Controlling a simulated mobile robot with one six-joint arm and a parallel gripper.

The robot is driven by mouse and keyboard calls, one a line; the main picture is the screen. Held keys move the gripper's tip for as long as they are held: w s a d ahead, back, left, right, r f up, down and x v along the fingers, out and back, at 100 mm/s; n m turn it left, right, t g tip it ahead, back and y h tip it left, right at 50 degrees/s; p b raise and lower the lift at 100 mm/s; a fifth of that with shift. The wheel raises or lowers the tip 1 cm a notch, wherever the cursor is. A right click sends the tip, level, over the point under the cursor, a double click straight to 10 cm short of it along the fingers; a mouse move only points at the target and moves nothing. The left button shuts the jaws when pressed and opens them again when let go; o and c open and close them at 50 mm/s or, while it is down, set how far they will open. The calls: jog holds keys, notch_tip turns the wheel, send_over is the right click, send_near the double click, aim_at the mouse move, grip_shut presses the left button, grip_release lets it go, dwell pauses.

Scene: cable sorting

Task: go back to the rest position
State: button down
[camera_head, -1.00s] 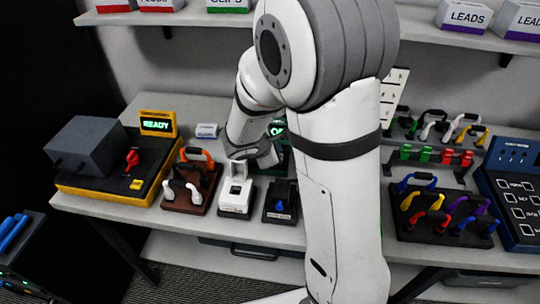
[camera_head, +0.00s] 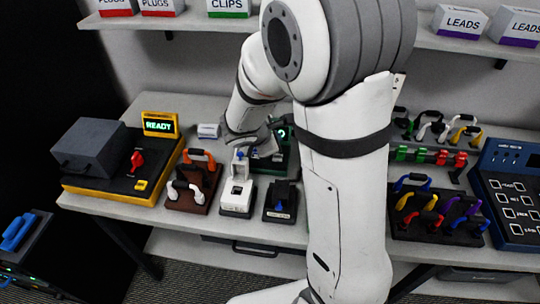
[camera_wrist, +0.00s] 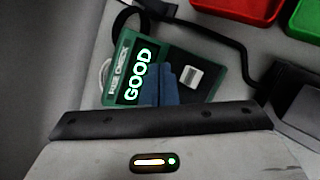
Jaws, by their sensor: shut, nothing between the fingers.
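In the wrist view, my gripper (camera_wrist: 160,85) shows as two dark blue fingers close together with nothing between them. Beyond them is a green fuse check box (camera_wrist: 205,82) with a lit display reading GOOD; the fingers overlap part of it in the picture. In the head view the same green box (camera_head: 277,162) stands on the table, partly covered by my arm. My arm reaches down over the table in the middle of the head view. My fingertips cannot be clearly made out there.
A READY station (camera_head: 160,124) with a grey box is at the left. A brown rack (camera_head: 192,187), a white device (camera_head: 238,196) and a black device (camera_head: 281,203) stand along the front. Coloured cable racks (camera_head: 440,228) and a blue panel (camera_head: 515,190) are at the right. A shelf (camera_head: 185,20) runs above.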

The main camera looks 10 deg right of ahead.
dwell(0.5)
jog(key=s+d+r+m+g+y, duration=0.1)
jog(key=s+d+r+m+g, duration=0.15)
jog(key=s+m, duration=0.3)
jog(key=s+d+r+m+g, duration=0.1)
jog(key=s+d+r+m, duration=0.1)
jog(key=s+r+m, duration=0.35)
jog(key=s+a+r+m+y, duration=0.1)
jog(key=s+a+m+y, duration=0.1)
jog(key=s, duration=0.3)
jog(key=s+a+r+m+y, duration=0.1)
jog(key=s+a+m+y, duration=0.2)
jog(key=s, duration=0.3)
jog(key=shift+s+a+r+m+y, duration=0.15)
jog(key=shift+a+r+m+y, duration=0.2)
jog(key=shift+m, duration=0.45)
